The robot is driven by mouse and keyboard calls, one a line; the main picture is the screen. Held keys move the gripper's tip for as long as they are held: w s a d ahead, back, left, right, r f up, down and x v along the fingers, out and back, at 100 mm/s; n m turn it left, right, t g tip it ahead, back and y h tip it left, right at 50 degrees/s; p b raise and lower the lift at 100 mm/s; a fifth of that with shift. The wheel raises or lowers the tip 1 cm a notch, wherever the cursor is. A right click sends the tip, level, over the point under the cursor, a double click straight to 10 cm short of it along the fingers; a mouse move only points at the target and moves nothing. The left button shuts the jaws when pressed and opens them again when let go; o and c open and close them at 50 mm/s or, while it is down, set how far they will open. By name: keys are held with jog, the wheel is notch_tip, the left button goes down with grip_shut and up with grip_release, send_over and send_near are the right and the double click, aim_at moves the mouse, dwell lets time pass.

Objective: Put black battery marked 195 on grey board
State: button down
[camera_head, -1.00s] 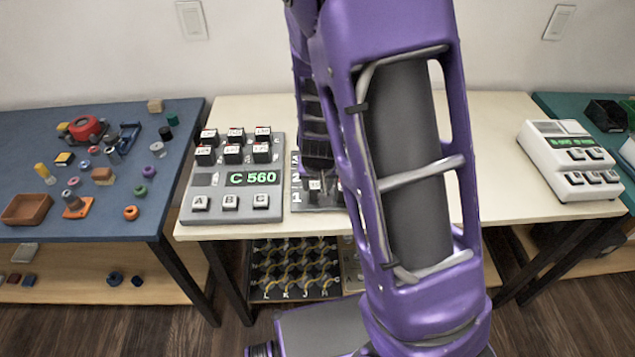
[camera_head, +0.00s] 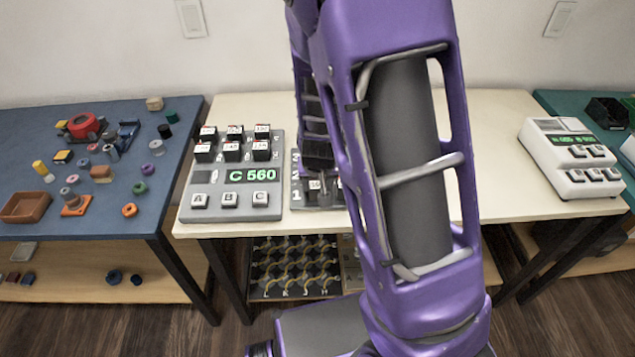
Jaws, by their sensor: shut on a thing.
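The grey board with the display "C 560" (camera_head: 204,178) stands on the cream table, with keys A, B and C along its front. Several black batteries with white labels (camera_head: 232,151) sit in two rows on it; their numbers are too small to read surely. A second grey board (camera_head: 298,197) with row numbers stands just right of it, mostly hidden by my arm. My gripper (camera_head: 323,188) is low over this second board, shut on a small block with a white label (camera_head: 315,184). I cannot tell whether the block touches the board, and I cannot read its mark clearly.
A blue table (camera_head: 100,215) with loose parts and a brown tray (camera_head: 25,208) is at the left. A white device with a green display (camera_head: 570,165) stands at the right. The cream table (camera_head: 500,150) is clear between my arm and that device.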

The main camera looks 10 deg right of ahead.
jog(key=shift+c, duration=1)
grip_release()
jog(key=p+v, duration=1)
jog(key=v, duration=0.7)
jog(key=shift+r+p, duration=0.2)
jog(key=shift+p, duration=0.2)
jog(key=shift+s, duration=0.1)
